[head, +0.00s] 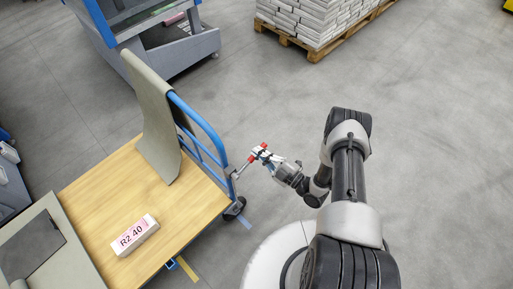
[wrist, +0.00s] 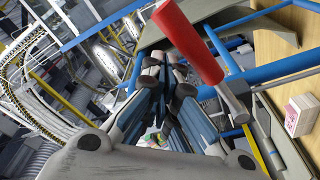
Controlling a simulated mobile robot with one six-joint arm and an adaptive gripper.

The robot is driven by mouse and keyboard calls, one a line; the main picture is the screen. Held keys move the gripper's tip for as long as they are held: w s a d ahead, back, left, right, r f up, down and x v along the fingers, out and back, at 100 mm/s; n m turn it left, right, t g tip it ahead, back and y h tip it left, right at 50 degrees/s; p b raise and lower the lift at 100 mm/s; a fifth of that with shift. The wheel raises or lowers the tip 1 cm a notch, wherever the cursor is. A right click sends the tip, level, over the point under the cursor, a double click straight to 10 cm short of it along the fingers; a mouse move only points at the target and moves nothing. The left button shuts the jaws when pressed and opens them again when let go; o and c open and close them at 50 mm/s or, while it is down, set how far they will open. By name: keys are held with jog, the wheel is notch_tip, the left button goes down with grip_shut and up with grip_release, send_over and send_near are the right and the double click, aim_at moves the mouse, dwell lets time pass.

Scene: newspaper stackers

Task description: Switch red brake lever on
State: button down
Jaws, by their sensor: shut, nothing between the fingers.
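The brake lever, a grey rod with a red grip (head: 254,157), sticks out from the blue-framed trolley's side in the head view. My gripper (head: 266,157) is right at the red grip and partly covers it. In the wrist view the red grip (wrist: 188,40) is large and runs from the top middle down to a grey rod (wrist: 233,103). The fingers of my gripper (wrist: 168,68) are shut with nothing between them. They lie just left of the grip in that view. I cannot tell whether they touch it.
The trolley has a wooden deck (head: 95,190), a blue tube handle (head: 205,130) and a grey-green panel (head: 152,120). A pallet of stacked newspapers (head: 310,20) stands at the back.

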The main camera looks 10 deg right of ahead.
jog(key=shift+d+f, duration=0.15)
jog(key=shift+f, duration=0.25)
jog(key=shift+w+d+f, duration=0.1)
dwell(0.3)
